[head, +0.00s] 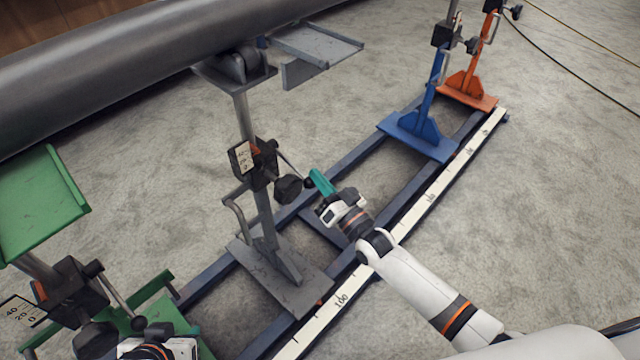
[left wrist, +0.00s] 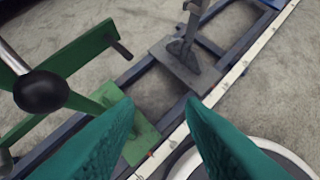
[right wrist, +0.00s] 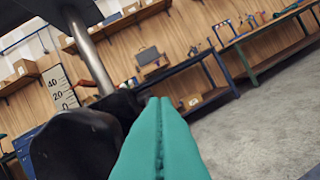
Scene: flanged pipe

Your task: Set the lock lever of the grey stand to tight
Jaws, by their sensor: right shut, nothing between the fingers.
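The grey stand (head: 285,283) stands in the middle of the head view, with a dark clamp (head: 262,165) on its post and a large black knob (head: 288,188) beside the clamp. A thin lock lever (head: 293,167) slopes from the clamp down to a small dark ball end. My right gripper (head: 315,175) is shut and empty, its teal tips right by that ball; whether they touch I cannot tell. In the right wrist view the shut tips (right wrist: 158,102) overlap the dark clamp (right wrist: 110,108); the lever is not clear. My left gripper (left wrist: 160,102) is open and empty near the green stand.
A grey pipe (head: 130,65) crosses the top left. A green stand (head: 40,200) is at the left, its black ball (left wrist: 40,92) close to my left gripper. Blue (head: 425,130) and orange (head: 470,88) stands are farther along the rails. A white scale (head: 420,205) runs beside them.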

